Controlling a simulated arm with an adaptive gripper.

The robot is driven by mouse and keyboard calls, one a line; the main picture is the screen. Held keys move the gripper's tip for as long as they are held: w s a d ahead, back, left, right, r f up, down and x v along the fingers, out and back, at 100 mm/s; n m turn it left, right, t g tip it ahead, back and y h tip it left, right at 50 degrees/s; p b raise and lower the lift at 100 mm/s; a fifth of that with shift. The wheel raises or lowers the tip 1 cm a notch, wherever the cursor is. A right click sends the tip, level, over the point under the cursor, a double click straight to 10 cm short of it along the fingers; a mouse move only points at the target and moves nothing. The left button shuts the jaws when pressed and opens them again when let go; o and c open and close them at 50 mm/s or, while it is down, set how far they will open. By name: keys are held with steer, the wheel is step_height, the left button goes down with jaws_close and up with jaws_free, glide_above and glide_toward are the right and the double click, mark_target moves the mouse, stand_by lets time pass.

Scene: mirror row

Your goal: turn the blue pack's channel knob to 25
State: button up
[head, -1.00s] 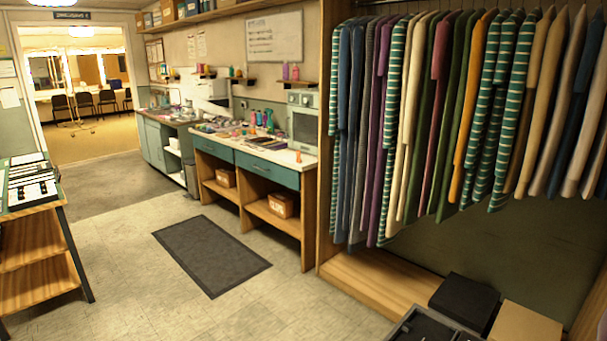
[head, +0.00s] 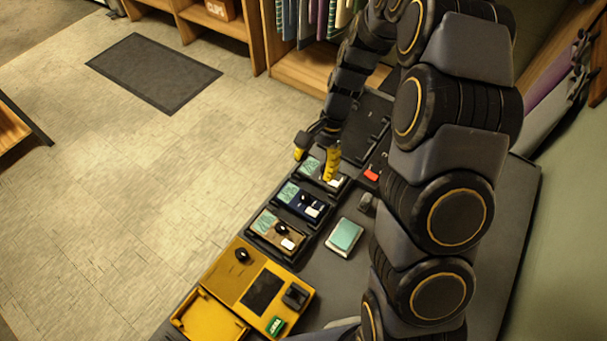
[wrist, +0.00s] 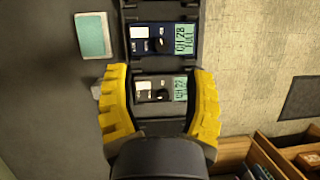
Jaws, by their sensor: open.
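The blue pack (head: 302,203) lies in a black tray slot, in the middle of a row of packs. In the wrist view the blue pack (wrist: 150,40) has a pale label that appears to read CH 28 FULL, and a small black knob. My gripper (head: 316,160) is open, its yellow fingers around a dark pack (head: 312,169) farther back in the row. In the wrist view my gripper (wrist: 160,76) straddles that dark pack (wrist: 157,88), whose label looks like CH 22; the blue pack is just beyond the fingertips.
A brown pack (head: 277,235) is nearest in the row. A yellow device (head: 250,285) with a dark screen stands in front. A teal-topped box (head: 344,236) lies right of the row, with a small red item (head: 371,175) farther back.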

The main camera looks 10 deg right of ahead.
mark_target(305, 195)
steer(key=shift+m, duration=0.5)
steer(key=x, duration=0.3)
steer(key=w+x, duration=0.1)
steer(key=x, duration=0.2)
steer(key=d+x, duration=0.1)
steer(key=x, duration=0.3)
steer(key=shift+w+d+f, duration=0.15)
steer(key=shift+w+f, duration=0.1)
steer(key=shift+f, duration=0.1)
jaws_close()
